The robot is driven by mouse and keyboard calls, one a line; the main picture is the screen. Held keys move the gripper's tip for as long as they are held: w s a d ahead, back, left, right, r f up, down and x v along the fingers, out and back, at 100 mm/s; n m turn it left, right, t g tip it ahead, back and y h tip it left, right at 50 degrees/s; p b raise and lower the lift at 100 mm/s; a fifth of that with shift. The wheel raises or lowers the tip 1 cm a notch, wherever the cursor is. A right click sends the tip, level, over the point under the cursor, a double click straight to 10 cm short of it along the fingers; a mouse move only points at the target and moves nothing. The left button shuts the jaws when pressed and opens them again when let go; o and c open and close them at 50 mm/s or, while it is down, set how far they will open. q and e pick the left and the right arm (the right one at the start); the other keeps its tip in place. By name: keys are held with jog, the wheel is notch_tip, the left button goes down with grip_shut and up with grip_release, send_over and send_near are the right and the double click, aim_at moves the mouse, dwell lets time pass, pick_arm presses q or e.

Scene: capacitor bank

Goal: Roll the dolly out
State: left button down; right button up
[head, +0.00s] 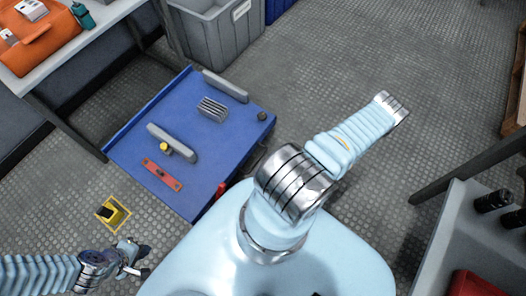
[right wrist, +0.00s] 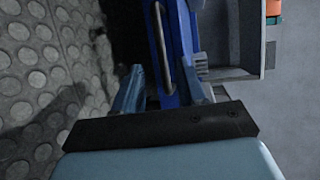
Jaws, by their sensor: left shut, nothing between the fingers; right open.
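The dolly (head: 215,150) is a low blue platform on the floor, left of centre in the head view, its left end close to the bench. In the right wrist view its blue edge (right wrist: 172,45) shows with a long pale bar or slot. My right gripper (right wrist: 160,80) is open, its fingers beside that blue edge; I cannot tell whether they touch it. My left gripper (head: 130,258) is shut and empty at the lower left, apart from the dolly.
On the deck are grey bars (head: 225,86), a finned block (head: 212,109) and a red plate (head: 162,174). A yellow-framed item (head: 113,212) lies on the floor. A grey bin (head: 215,35) and bench (head: 85,40) stand behind.

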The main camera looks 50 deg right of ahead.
jog(key=v, duration=0.7)
jog(key=shift+f, duration=0.1)
